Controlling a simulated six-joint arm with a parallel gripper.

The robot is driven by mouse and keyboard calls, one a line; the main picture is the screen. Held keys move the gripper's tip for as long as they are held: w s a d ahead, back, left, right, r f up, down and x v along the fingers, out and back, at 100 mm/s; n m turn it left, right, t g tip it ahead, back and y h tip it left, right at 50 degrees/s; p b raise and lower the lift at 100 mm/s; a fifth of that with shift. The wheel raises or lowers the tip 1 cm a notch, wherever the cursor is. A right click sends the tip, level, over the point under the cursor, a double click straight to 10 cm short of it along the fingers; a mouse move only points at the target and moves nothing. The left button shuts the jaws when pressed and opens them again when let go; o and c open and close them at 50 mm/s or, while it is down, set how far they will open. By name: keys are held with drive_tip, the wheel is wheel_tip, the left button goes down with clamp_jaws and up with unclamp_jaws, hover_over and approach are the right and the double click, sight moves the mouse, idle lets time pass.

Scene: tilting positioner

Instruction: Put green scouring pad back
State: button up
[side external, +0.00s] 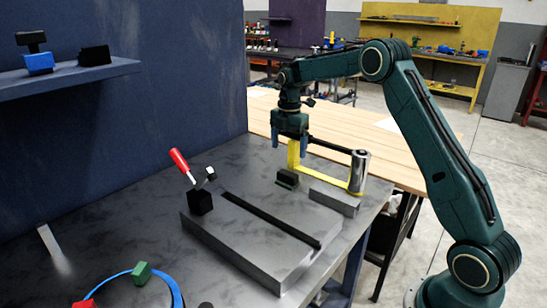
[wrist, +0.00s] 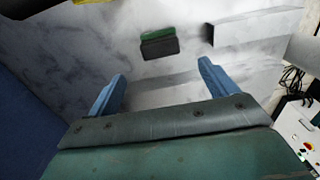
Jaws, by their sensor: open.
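A small dark block with a green layer along one side, likely the green scouring pad (side external: 287,183), sits on the grey metal table behind the slotted plate. In the wrist view the green part (wrist: 157,34) shows beyond a dark face, ahead of the fingertips. I cannot tell whether the dark part is a holder or part of the pad. My gripper (side external: 289,147) is above the block, fingers pointing down. In the wrist view my gripper (wrist: 162,72) has its blue fingers wide apart with nothing between them.
A grey slotted plate (side external: 240,245) carries a red-handled clamp (side external: 180,160). A grey bar (side external: 334,201), a yellow bracket (side external: 327,180) and a metal cylinder (side external: 359,172) stand right of the block. A blue ring (side external: 176,290) with a green piece (side external: 141,272) lies front left.

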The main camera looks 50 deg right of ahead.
drive_tip(key=shift+r, duration=0.7)
drive_tip(key=s+a+r+m+t, duration=0.3)
drive_tip(key=s+a+r+m, duration=0.5)
drive_tip(key=s+a+r, duration=0.55)
drive_tip(key=s+a+f+m+t, duration=0.1)
drive_tip(key=s+m, duration=0.2)
drive_tip(key=s, duration=0.4)
drive_tip(key=s+a+f+m, duration=0.1)
drive_tip(key=s+a+m, duration=0.1)
drive_tip(key=s, duration=0.5)
drive_tip(key=s+a+f+m+t, duration=0.1)
drive_tip(key=s+a+m, duration=0.1)
drive_tip(key=s+m, duration=0.3)
drive_tip(key=shift+s+a+t, duration=0.25)
drive_tip(key=shift+s+t, duration=0.05)
drive_tip(key=shift+s, duration=1.05)
drive_tip(key=shift+f, duration=0.1)
